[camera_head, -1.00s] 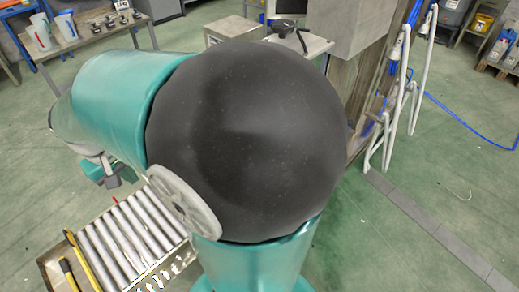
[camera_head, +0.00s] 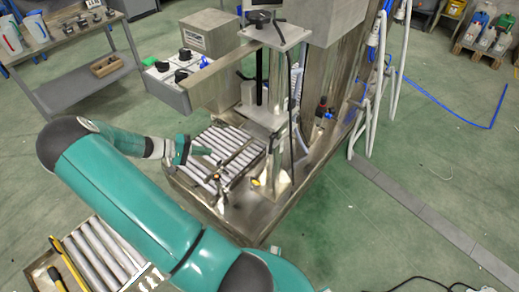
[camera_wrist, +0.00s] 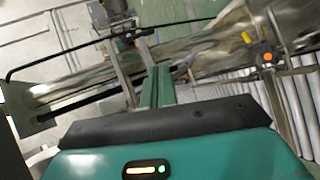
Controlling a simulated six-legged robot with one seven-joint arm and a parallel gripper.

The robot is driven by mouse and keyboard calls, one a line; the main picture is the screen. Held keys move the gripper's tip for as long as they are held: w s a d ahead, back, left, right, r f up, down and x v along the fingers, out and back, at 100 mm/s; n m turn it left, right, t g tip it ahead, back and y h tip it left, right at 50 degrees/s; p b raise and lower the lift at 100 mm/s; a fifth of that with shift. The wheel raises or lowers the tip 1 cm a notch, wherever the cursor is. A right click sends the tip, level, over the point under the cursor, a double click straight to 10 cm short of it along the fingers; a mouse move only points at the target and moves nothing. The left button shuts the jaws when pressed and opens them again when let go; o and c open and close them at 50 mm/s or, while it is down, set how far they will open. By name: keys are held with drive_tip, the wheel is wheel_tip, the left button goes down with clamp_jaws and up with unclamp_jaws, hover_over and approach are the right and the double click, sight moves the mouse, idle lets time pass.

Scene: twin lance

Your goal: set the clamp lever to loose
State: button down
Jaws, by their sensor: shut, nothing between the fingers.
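My gripper (camera_head: 207,152) is shut and empty, above the left part of the roller bed at the machine's base. In the wrist view its fingers (camera_wrist: 160,72) point away from the camera and lie close together. A small dark fitting with an orange round end (camera_head: 226,180) sits at the front of the rollers, right of and below the gripper. A similar orange-and-black fitting shows in the wrist view (camera_wrist: 267,57), right of the fingers and apart from them. I cannot tell for sure which part is the clamp lever, or its setting.
A grey control box with black knobs (camera_head: 166,77) stands behind the gripper. The machine's metal column (camera_head: 280,85) rises right of the rollers (camera_head: 222,150). A loose roller tray (camera_head: 92,255) is at front left. A grey cart (camera_head: 85,83) stands at back left.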

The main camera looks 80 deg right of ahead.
drive_tip(key=s+d+f+g+h, duration=0.2)
drive_tip(key=s+d+f+g, duration=0.1)
drive_tip(key=s+d+f, duration=0.2)
drive_tip(key=shift+s+d+f+h, duration=0.15)
drive_tip(key=shift+d+f+h, duration=0.25)
drive_tip(key=shift+d, duration=0.45)
drive_tip(key=shift+s, duration=0.1)
approach(271, 146)
drive_tip(key=s+d+f, duration=0.3)
drive_tip(key=s+d, duration=0.1)
drive_tip(key=d, duration=0.1)
